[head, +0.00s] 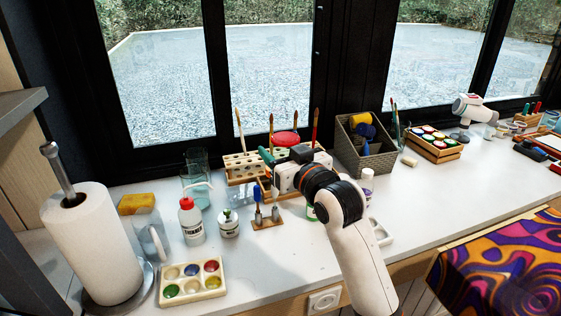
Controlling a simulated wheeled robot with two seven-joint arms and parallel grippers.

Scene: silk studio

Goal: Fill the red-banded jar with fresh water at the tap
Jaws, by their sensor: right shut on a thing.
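My right gripper (274,174) reaches in from the lower right over the bench, in front of the wooden brush rack (238,163). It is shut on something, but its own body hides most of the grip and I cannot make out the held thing. A rounded red thing (286,138) shows just behind the gripper; I cannot tell if it belongs to the red-banded jar or touches the gripper. Two clear glass vessels, one in front (195,191) and one behind (197,160), stand by the window with no red band visible. No tap shows. My left gripper is out of view.
A paper towel roll (92,245), a red-capped bottle (190,222), a small white pot (228,224) and a paint palette (193,282) crowd the left. A grey bin (364,150) and a paint box (432,146) stand right.

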